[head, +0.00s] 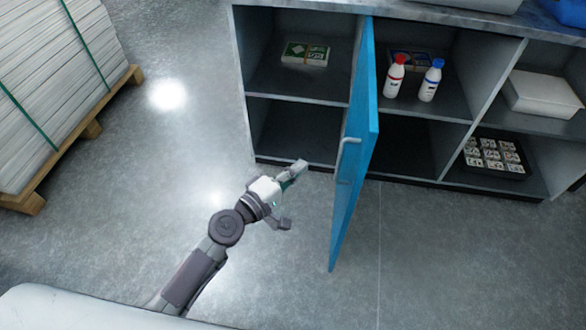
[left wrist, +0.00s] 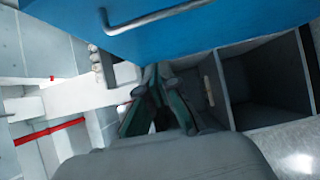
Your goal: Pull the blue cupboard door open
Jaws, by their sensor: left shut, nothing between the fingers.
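The blue cupboard door (head: 357,150) stands swung well out from the cupboard front, seen almost edge-on in the head view. Its pale bar handle (head: 350,141) is on the face turned left. In the left wrist view the door (left wrist: 230,25) fills the top, with the handle (left wrist: 150,18) across it. My left gripper (head: 296,170) is left of the door and apart from the handle. Its fingers (left wrist: 155,85) are shut together and empty in the left wrist view. My right gripper is not in view.
The grey cupboard (head: 245,80) has open compartments with a green-and-white pack (head: 305,54), a red-capped bottle (head: 394,78), a blue-capped bottle (head: 430,82), a white bin (head: 545,93) and a dark tray (head: 495,157). A loaded pallet (head: 50,90) stands left. Floor between is clear.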

